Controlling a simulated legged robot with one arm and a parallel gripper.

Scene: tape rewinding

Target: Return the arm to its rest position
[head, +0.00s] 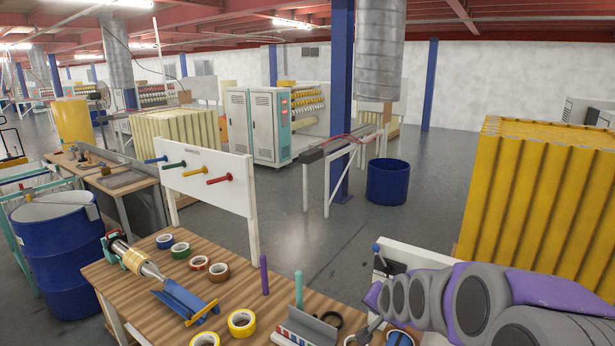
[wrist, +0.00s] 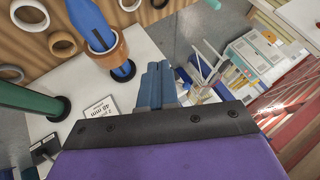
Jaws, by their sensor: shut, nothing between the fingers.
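My arm (head: 450,300), in grey and purple segments, reaches in from the lower right of the head view, low beside the right end of the wooden table (head: 130,290). In the wrist view my gripper (wrist: 158,72) shows narrow blue-grey fingers closed together, with nothing held. Left of the fingers, a brown tape ring (wrist: 107,55) is around a blue peg (wrist: 92,22), apart from them. A green peg (wrist: 28,100) stands further left, by a white panel with a "48 mm" label (wrist: 101,107).
The table holds several tape rolls, a winding device (head: 130,257), a blue trough (head: 180,297), a purple peg (head: 264,275) and a green peg. A white peg board (head: 208,180) stands behind. Yellow corrugated stack (head: 540,200) at right; blue drum (head: 60,255) at left.

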